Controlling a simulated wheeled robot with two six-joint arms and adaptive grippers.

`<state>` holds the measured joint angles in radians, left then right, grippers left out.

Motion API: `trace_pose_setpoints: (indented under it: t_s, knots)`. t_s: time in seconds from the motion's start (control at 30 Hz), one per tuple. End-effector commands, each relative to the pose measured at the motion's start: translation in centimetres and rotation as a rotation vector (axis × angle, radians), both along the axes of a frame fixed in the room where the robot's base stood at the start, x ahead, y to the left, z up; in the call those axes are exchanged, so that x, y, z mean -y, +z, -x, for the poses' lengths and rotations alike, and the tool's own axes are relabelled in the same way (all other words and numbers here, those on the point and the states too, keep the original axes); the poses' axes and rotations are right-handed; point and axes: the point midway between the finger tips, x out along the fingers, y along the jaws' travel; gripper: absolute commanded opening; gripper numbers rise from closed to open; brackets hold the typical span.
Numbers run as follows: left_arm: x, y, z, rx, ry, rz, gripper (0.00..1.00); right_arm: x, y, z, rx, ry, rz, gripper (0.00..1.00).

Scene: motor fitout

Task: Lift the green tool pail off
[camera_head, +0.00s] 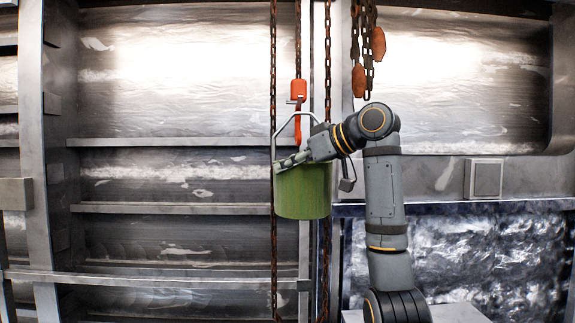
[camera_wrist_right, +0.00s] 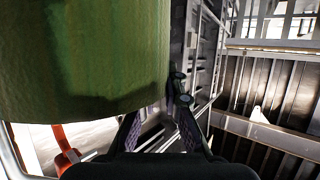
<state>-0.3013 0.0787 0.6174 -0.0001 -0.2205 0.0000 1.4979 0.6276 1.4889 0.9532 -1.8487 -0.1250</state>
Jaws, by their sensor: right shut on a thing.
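The green tool pail (camera_head: 303,194) hangs upright in the middle of the head view, with its grey bail (camera_head: 278,130) raised above it. An orange hook (camera_head: 299,92) on a chain reaches down into the bail; I cannot tell whether they touch. My right gripper (camera_head: 286,163) is at the pail's top rim and shut on the pail. My left gripper is in neither view.
Rusty chains (camera_head: 273,190) hang close on both sides of the pail. Another chain with orange hooks (camera_head: 378,44) hangs to the upper right. A metal wall with ledges (camera_head: 170,209) stands behind. The space left of the pail looks clear.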

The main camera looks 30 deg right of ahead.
Motion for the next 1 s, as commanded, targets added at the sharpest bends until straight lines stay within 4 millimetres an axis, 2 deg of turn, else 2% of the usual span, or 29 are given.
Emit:
trace_pose_setpoints:
  t_s: [1.0]
  knots:
    - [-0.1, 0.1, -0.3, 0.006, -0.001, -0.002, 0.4, 2.9, -1.3, -4.4, 0.005, 0.0, 0.0, 0.0]
